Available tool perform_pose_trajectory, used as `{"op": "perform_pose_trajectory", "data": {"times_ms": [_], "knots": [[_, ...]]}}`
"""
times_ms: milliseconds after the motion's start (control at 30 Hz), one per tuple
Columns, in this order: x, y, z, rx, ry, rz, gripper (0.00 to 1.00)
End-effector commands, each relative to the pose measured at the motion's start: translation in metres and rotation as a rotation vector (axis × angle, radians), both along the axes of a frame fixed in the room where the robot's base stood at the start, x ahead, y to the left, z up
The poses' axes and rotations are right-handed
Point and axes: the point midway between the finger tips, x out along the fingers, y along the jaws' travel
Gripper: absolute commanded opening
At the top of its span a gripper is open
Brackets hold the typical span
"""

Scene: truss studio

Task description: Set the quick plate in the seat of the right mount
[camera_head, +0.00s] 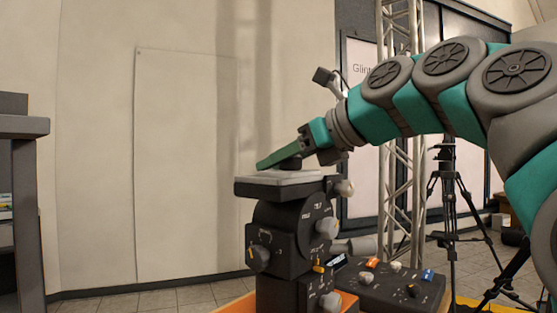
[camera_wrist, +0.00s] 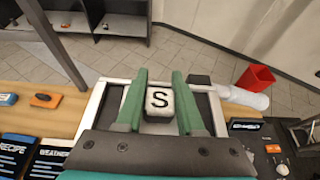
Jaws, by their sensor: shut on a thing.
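My gripper (camera_head: 264,164) reaches down from the right over the mount (camera_head: 292,222), a dark block with knobs. In the wrist view its two green fingers (camera_wrist: 159,78) are closed on both sides of a small block with a white top marked S, which appears to be the grip of the quick plate (camera_wrist: 159,101). In the head view a light grey slab (camera_head: 284,177) lies level on the mount's dark top, just under the fingers. The fingers partly hide the grip. I cannot tell whether the plate is fully down in the seat (camera_wrist: 94,104).
A dark control box (camera_head: 388,289) with coloured knobs stands right of the mount. A truss (camera_head: 398,200) and a tripod (camera_head: 447,195) stand behind. In the wrist view a red cup (camera_wrist: 256,79) is at the right, and small items (camera_wrist: 45,100) lie on the wooden surface at the left.

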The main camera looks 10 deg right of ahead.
Motion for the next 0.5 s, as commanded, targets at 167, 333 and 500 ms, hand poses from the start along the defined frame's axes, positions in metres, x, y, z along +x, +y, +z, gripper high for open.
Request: {"op": "perform_pose_trajectory", "data": {"times_ms": [167, 333, 500], "knots": [[-0.0002, 0.0001, -0.0022, 0.0, 0.002, 0.001, 0.0], [0.0, 0.0002, -0.0045, -0.001, 0.003, 0.001, 0.0], [0.0, 0.0003, -0.0054, -0.001, 0.004, 0.001, 0.0]]}}
